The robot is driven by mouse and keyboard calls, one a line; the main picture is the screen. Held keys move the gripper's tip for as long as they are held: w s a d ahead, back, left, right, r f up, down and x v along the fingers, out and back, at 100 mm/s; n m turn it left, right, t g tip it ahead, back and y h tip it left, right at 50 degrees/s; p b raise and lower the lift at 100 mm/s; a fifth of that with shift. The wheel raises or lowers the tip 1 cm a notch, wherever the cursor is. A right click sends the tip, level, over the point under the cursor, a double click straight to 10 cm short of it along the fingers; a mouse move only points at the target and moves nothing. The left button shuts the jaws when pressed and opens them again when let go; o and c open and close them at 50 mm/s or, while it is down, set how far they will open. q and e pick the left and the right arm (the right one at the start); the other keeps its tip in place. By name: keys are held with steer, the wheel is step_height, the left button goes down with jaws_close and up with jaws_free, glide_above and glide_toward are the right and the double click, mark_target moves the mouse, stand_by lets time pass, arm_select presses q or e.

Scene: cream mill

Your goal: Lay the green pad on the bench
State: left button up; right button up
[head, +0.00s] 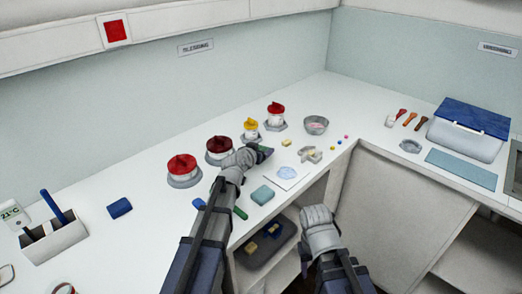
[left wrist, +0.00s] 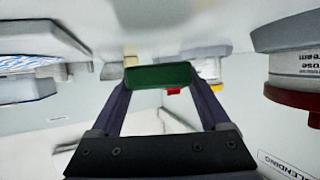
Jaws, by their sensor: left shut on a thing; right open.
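The green pad (left wrist: 160,75) is held between the two fingers of my left gripper (left wrist: 158,88) in the left wrist view. In the head view a small part of the pad (head: 265,150) shows at the tip of my left gripper (head: 256,150), over the white bench (head: 340,100) near the yellow- and red-lidded pots. I cannot tell whether the pad touches the bench. My right arm's wrist shows at the bench's front, but its jaws are hidden.
Red-lidded pots (head: 183,168) stand along the back. Another green piece (head: 240,212) lies by the front edge.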

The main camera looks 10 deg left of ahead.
arm_select(q)
steer(key=shift+f, duration=0.35)
steer(key=o, duration=1.3)
steer(key=shift+r+p, duration=0.3)
steer(key=shift+r, duration=0.2)
steer(key=shift+r+p, duration=0.5)
steer(key=shift+r, duration=0.05)
steer(key=p+v, duration=0.1)
steer(key=v, duration=0.3)
steer(key=p+v, duration=0.1)
steer(key=v, duration=0.2)
steer(key=p+v, duration=0.1)
steer(key=v, duration=0.3)
steer(key=shift+s+a+f+p, duration=0.1)
steer(key=shift+s+f+p, duration=0.05)
steer(key=shift+s+p, duration=0.3)
